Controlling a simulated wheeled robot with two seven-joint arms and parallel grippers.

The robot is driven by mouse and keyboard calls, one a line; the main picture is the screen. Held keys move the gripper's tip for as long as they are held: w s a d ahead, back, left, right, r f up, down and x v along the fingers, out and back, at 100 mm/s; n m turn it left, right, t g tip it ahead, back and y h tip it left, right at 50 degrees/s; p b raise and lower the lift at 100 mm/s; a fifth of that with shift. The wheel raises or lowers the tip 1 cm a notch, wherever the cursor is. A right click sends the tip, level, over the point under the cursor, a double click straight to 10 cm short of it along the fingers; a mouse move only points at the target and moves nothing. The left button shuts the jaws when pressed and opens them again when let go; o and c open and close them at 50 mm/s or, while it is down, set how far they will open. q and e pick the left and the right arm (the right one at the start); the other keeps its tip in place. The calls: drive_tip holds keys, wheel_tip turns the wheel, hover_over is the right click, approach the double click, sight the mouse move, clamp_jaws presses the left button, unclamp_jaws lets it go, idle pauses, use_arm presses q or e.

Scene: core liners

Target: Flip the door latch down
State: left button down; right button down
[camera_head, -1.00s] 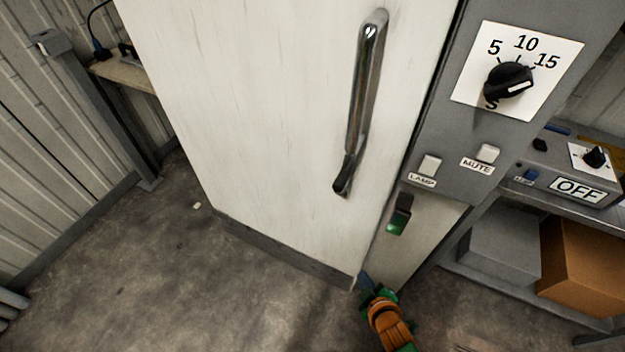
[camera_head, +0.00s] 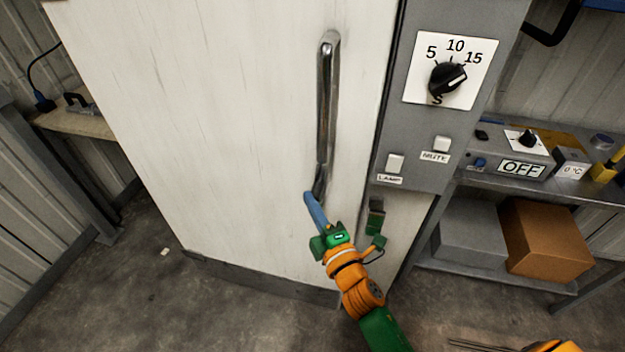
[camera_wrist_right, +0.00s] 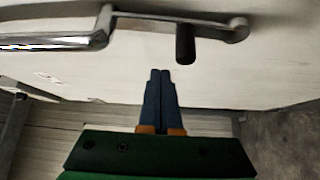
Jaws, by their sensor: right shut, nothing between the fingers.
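The white door (camera_head: 220,130) carries a long chrome handle (camera_head: 327,100), also in the right wrist view (camera_wrist_right: 60,41). At the handle's lower end is a darker lever-like part (camera_head: 320,181), which I take for the latch. In the right wrist view a black peg (camera_wrist_right: 185,45) juts from the chrome fitting. My right gripper (camera_head: 308,196) has its blue fingers together and empty, close to the handle's lower end. In the right wrist view its fingertips (camera_wrist_right: 160,74) lie just below and left of the peg, apparently apart from it. My left gripper is not in view.
Right of the door is a grey panel with a dial (camera_head: 447,78), a LAMP switch (camera_head: 395,163) and a MUTE switch (camera_head: 441,144). A green-and-black part (camera_head: 376,218) sits beside my right wrist. A shelf with boxes (camera_head: 548,240) stands further right.

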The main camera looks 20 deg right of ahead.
sight(317, 188)
drive_tip(key=w, duration=0.7)
drive_tip(key=shift+w+a+r, duration=0.15)
drive_tip(key=shift+w+a, duration=0.15)
drive_tip(key=shift+w, duration=0.1)
drive_tip(key=shift+s+d+p, duration=0.2)
drive_tip(key=shift+d+p, duration=0.2)
drive_tip(key=shift+d, duration=0.2)
drive_tip(key=shift+s+d+p, duration=0.2)
drive_tip(key=shift+d+p, duration=0.2)
drive_tip(key=shift+d, duration=0.2)
drive_tip(key=shift+s+d, duration=0.4)
drive_tip(key=shift+d, duration=0.05)
drive_tip(key=shift+w, duration=0.1)
